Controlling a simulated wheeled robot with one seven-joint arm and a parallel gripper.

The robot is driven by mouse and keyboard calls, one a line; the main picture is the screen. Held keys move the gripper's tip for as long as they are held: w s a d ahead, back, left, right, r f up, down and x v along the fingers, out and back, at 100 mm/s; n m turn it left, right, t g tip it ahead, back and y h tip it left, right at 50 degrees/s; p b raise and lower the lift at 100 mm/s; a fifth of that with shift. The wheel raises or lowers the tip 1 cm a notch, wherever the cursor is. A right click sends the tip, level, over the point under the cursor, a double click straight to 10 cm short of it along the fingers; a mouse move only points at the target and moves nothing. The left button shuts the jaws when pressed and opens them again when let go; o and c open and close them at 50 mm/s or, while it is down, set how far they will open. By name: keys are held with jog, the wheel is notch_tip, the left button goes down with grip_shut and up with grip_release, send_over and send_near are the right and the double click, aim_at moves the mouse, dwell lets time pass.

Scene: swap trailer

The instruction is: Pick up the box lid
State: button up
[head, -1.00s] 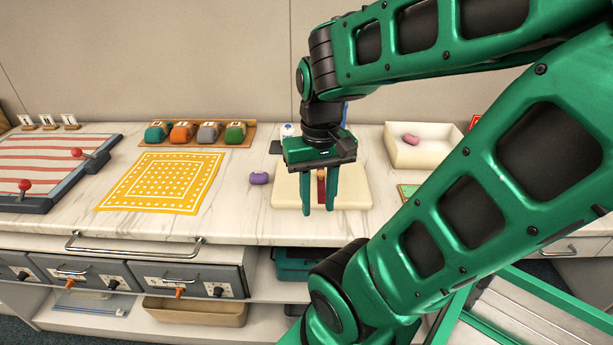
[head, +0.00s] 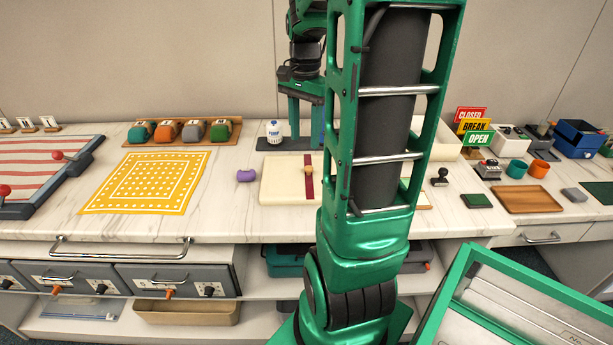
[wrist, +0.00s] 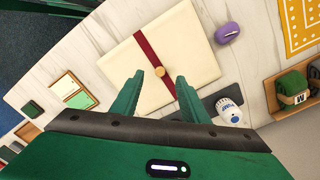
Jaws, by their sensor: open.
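The box lid (head: 285,180) lies flat on the counter. It is a cream square slab with a dark red band (head: 309,188) and a small wooden knob (head: 308,169); its right part is hidden by my arm in the head view. My gripper (head: 305,137) is open and empty, with fingers pointing down, and shows behind the lid in the head view. In the wrist view, my gripper (wrist: 160,79) has its fingertips spread on either side of the knob (wrist: 160,71) in the picture, above the lid (wrist: 190,50). No contact shows.
A yellow cloth (head: 148,182) lies further left. The cream open box (head: 447,140) is mostly hidden by my arm. A stamp (head: 440,177) stands on the right.

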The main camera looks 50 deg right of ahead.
jog(key=d, duration=0.1)
jog(key=m, duration=0.1)
send_over(308, 167)
jog(key=f, duration=0.5)
jog(key=shift+w+a+f, duration=0.15)
jog(key=shift+a+f, duration=0.1)
jog(key=shift+f, duration=0.05)
jog(key=shift+d+f, duration=0.15)
jog(key=shift+f, duration=1.2)
jog(key=shift+d+f, duration=0.1)
jog(key=shift+f, duration=1.2)
grip_shut()
